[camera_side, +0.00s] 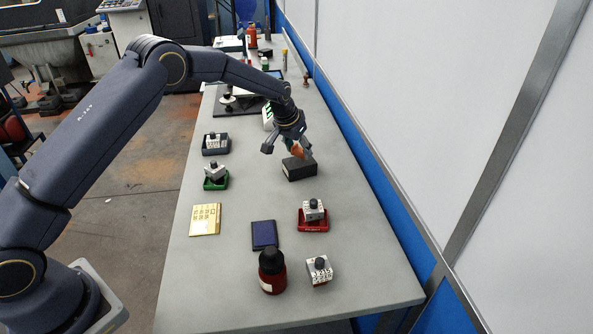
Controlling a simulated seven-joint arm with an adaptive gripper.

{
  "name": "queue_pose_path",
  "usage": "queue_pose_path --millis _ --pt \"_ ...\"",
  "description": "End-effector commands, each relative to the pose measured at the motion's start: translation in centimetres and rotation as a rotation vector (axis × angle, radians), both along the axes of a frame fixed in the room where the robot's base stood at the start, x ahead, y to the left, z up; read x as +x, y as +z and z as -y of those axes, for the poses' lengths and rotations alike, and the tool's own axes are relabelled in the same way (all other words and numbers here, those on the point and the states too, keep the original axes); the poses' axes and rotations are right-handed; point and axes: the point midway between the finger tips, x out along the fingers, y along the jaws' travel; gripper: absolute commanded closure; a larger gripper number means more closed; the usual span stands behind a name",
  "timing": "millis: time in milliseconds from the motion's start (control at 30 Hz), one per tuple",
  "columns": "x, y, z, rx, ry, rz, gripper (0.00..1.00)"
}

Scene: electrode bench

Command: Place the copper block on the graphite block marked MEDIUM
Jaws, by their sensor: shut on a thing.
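The copper block (300,149) is a small orange piece at the fingers of my gripper (293,149), partly hidden by them. My gripper is shut on it and points down over the right half of the bench. A dark graphite block (299,169) lies on the bench just below and in front of the copper block. No MEDIUM marking can be read on it from here. I cannot tell whether the copper block touches the graphite block or hangs just above or behind it.
On the bench (207,280) are knobbed blocks in a red tray (313,227), a green tray (216,184) and a dark tray (216,150). Nearer are a tan plate (205,219), a blue plate (264,235), a bottle (272,274) and a loose knobbed block (319,270). A wall (455,120) bounds the right.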

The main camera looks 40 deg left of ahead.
Motion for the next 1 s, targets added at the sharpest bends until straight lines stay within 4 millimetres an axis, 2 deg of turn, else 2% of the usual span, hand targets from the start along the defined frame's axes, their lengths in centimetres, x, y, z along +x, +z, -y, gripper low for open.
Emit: queue_pose_path --millis 100,467,500,700,1000 --pt "0.0 -1.5 0.0 0.0 0.0 0.001 0.96" --pt "0.0 -1.9 0.0 0.0 0.0 0.002 0.96" --pt "0.0 -1.9 0.0 0.0 0.0 0.0 0.45" --pt "-0.1 -1.9 0.0 0.0 0.0 0.0 0.24" --pt "0.0 -1.8 0.0 0.0 0.0 0.001 0.23"
